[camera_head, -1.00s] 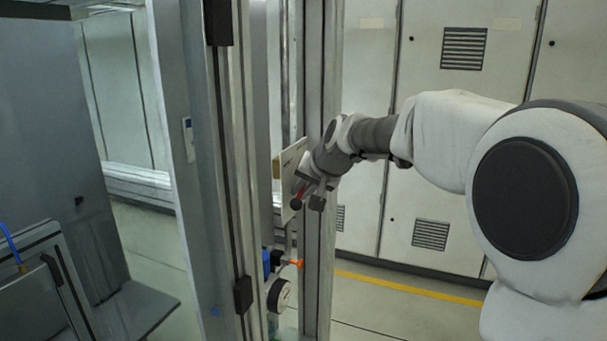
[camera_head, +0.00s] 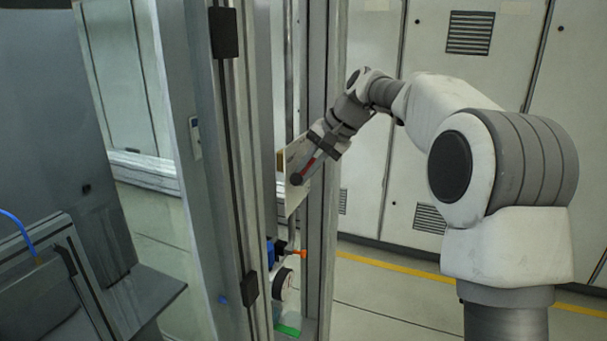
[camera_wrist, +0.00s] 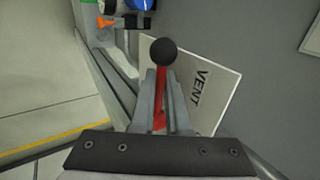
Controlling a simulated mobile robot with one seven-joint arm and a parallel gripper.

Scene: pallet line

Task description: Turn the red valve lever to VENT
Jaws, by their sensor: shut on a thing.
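The red valve lever (camera_wrist: 160,118) shows in the wrist view with a black ball (camera_wrist: 164,52) on its end. My gripper (camera_wrist: 162,88) is shut on the lever, with one finger on each side of its red bar. In the head view the lever (camera_head: 311,165) slants down to the left, its ball at the lower end, and my gripper (camera_head: 325,147) is around it. The pale plate (camera_wrist: 219,78) behind the lever bears the word VENT, to the right of the fingers. The lever's pivot is hidden by my gripper.
Frame posts (camera_head: 316,230) stand close to the plate. An orange-handled fitting (camera_head: 297,254) and a round gauge (camera_head: 283,283) sit below it. Grey cabinets (camera_head: 380,60) line the back wall. The floor (camera_head: 370,315) at right carries a yellow line.

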